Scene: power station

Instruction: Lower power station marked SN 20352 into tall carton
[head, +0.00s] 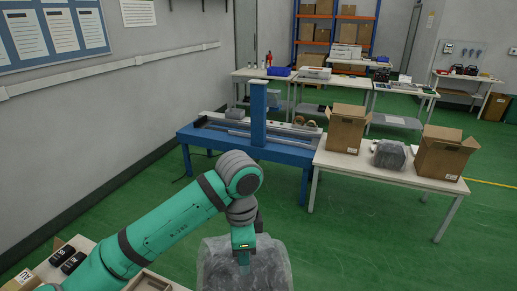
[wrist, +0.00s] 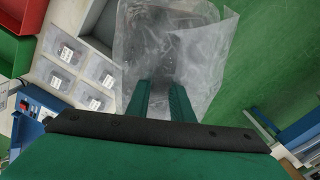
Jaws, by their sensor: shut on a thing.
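My gripper (head: 244,256) is shut on a power station wrapped in a clear plastic bag (head: 270,270), at the bottom of the head view and held over the green floor. In the wrist view, both green fingers (wrist: 165,85) reach into the top of the bag (wrist: 215,50). The dark body inside is blurred by the plastic, and I cannot read any serial number. Two open brown cartons stand on the white table at right: one at its left end (head: 345,133), one at its right end (head: 444,157).
Another bagged dark unit (head: 390,155) sits between the cartons on the white table (head: 385,174). A blue bench (head: 230,142) with an upright post (head: 258,115) adjoins that table. Green floor (head: 370,240) in front is clear. A table with small items (head: 72,262) is at lower left.

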